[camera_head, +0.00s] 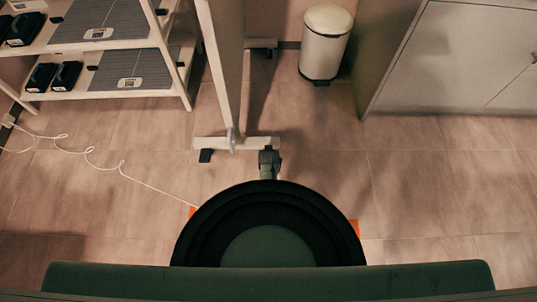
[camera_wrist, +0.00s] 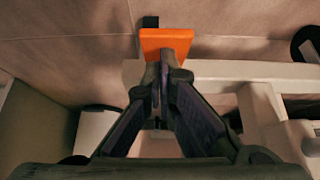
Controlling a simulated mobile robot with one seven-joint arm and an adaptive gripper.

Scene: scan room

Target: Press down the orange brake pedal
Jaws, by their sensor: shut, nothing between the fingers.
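The orange brake pedal (camera_wrist: 166,40) is a flat orange block at the top middle of the wrist view, with a small black piece behind it. My gripper (camera_wrist: 167,58) is shut and empty. Its fingertips overlap the pedal's near edge in the picture; I cannot tell whether they touch it. In the head view a dark grey part of my arm's end (camera_head: 269,165) shows at the right end of the pale screen foot (camera_head: 215,143). The pedal cannot be made out there.
An upright panel (camera_head: 222,60) rises from the pale foot. A white bin (camera_head: 325,42) and a cabinet (camera_head: 450,60) stand at the back right. A shelf rack (camera_head: 120,92) stands at left. A white cable (camera_head: 125,176) lies on the floor. Open floor lies at right.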

